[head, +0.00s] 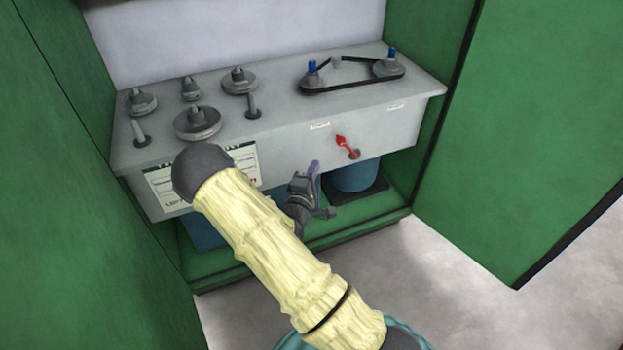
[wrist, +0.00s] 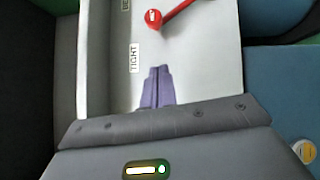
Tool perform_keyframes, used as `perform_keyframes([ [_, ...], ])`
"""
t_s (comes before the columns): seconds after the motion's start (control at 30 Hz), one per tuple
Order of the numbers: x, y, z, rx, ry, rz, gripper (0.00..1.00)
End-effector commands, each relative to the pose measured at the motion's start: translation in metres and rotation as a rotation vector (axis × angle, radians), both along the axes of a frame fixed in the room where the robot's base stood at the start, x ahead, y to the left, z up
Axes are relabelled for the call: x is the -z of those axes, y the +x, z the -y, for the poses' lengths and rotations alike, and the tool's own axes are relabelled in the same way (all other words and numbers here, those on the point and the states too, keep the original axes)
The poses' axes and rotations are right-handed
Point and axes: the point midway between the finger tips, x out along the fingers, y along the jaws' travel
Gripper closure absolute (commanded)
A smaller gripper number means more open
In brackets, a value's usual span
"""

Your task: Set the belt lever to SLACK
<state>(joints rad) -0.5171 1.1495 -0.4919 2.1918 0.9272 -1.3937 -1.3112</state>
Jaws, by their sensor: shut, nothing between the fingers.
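The red belt lever (head: 345,146) sits on the front panel of the grey machine box, and its knob points up and left in the head view. In the wrist view the red lever (wrist: 165,18) is at the top, with its far end cut off by the frame. A white label (wrist: 134,44) reading TIGHT is near the knob. My gripper (head: 316,171) is in front of the panel, left of and below the lever. Its purple fingers (wrist: 158,70) are together, empty and apart from the lever.
A belt (head: 350,85) runs around blue-topped pulleys on the box top. Several grey discs and posts (head: 197,122) stand at the left. Another small label (head: 395,107) is right of the lever. Blue drums stand below. Green cabinet doors (head: 545,120) flank both sides; floor is clear at front right.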

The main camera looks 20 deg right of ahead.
Motion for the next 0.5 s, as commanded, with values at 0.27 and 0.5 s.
perform_keyframes([
  [0.27, -0.003, 0.039, 0.032, 0.002, 0.001, 0.005, 1.0],
  [0.5, -0.008, 0.044, 0.065, 0.003, 0.001, 0.001, 1.0],
])
